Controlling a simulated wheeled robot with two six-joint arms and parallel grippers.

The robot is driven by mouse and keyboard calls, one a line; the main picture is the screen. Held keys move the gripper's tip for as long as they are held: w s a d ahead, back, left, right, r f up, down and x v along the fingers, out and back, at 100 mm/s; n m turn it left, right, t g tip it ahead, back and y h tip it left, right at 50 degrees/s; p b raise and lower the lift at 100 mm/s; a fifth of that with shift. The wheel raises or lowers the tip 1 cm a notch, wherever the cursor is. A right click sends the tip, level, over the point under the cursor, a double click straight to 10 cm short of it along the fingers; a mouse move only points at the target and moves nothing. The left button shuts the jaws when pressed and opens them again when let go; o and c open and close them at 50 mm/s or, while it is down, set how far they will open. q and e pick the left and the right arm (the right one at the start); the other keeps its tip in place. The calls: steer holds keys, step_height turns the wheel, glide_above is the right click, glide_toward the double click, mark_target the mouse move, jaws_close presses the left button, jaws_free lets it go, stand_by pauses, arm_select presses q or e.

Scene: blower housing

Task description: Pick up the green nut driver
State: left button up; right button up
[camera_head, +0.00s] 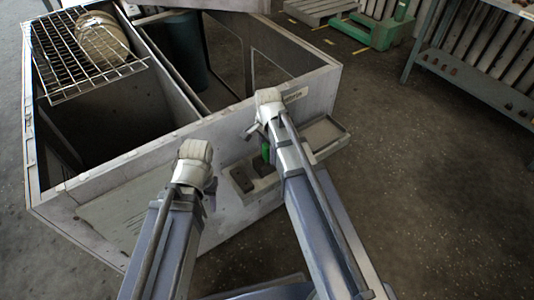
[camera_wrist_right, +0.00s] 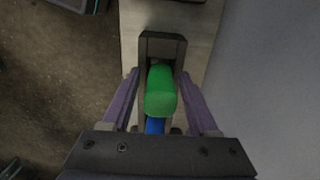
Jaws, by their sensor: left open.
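The green nut driver (camera_wrist_right: 160,92) stands in a dark holder (camera_wrist_right: 162,40) on a narrow ledge in the right wrist view, its green handle facing the camera with a blue part below. In the head view a bit of its green (camera_head: 265,151) shows beside my right arm. My right gripper (camera_wrist_right: 159,75) is open, one finger on each side of the handle, with visible gaps. Its fingers are mostly hidden in the head view (camera_head: 252,131). My left gripper (camera_head: 210,192) is open near the housing's front panel, partly hidden by its wrist, and apart from the nut driver.
The ledge (camera_head: 262,184) holds dark blocks and a shallow tray (camera_head: 322,135) at its right end. The large open blower housing (camera_head: 130,160) has a wire rack (camera_head: 82,55) on top. A workbench (camera_head: 480,92) stands far right; the floor between is clear.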

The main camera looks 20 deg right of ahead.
jaws_close()
stand_by(0.3)
steer(key=shift+r, duration=0.1)
step_height(320, 180, up, 10)
steer(key=p, duration=1)
steer(key=shift+c, duration=2.2)
jaws_free()
jaws_close()
